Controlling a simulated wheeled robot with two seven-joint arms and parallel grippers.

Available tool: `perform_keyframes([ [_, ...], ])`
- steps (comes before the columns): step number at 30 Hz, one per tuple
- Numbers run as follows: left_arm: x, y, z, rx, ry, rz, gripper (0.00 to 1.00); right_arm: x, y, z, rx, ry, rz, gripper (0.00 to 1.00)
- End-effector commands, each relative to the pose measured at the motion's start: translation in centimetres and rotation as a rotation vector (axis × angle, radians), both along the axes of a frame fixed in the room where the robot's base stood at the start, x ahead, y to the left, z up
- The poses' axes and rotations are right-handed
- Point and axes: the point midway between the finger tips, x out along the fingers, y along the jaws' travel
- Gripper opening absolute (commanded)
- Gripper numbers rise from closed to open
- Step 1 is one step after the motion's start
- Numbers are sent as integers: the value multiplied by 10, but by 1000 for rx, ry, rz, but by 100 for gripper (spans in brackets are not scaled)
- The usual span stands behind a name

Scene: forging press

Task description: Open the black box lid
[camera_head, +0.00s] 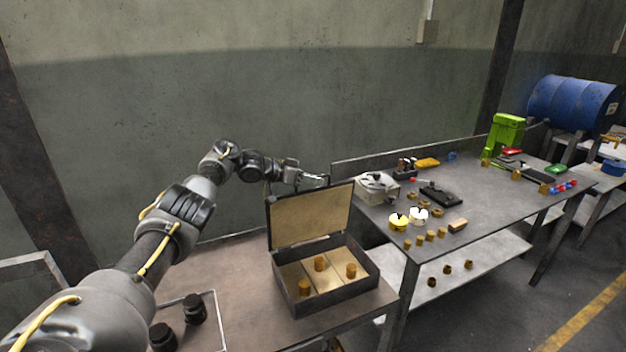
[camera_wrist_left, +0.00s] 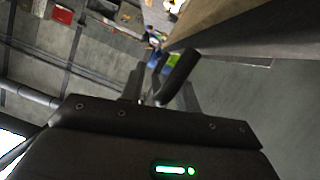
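The black box (camera_head: 335,287) stands on the near table. Its lid (camera_head: 312,218) stands raised, nearly upright at the back edge, with the tan inner face toward me. Inside the box are 3 brass-coloured cylinders (camera_head: 320,263). My left gripper (camera_head: 318,181) is just behind the lid's top edge. In the left wrist view, the two fingers (camera_wrist_left: 162,88) stand apart, and a dark bar-like piece shows in front of them; I cannot tell whether it is part of the lid. The lid's edge seems to show at upper right (camera_wrist_left: 235,28). My right gripper is out of view.
A wire-framed tray with two black knobs (camera_head: 194,309) is on the near table at left. The metal workbench (camera_head: 480,200) on the right holds several small parts, a green press (camera_head: 503,136) and a grey fixture (camera_head: 377,188). A wall stands behind.

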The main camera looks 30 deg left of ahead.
Motion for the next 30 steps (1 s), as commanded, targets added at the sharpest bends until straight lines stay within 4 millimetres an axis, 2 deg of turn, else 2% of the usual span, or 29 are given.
perform_keyframes([
  [8,-5,5,2,0,0,0,32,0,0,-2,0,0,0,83],
  [21,-60,53,28,2,-1,0,32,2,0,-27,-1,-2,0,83],
  [30,-75,65,38,-1,1,-3,32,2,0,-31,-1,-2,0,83],
])
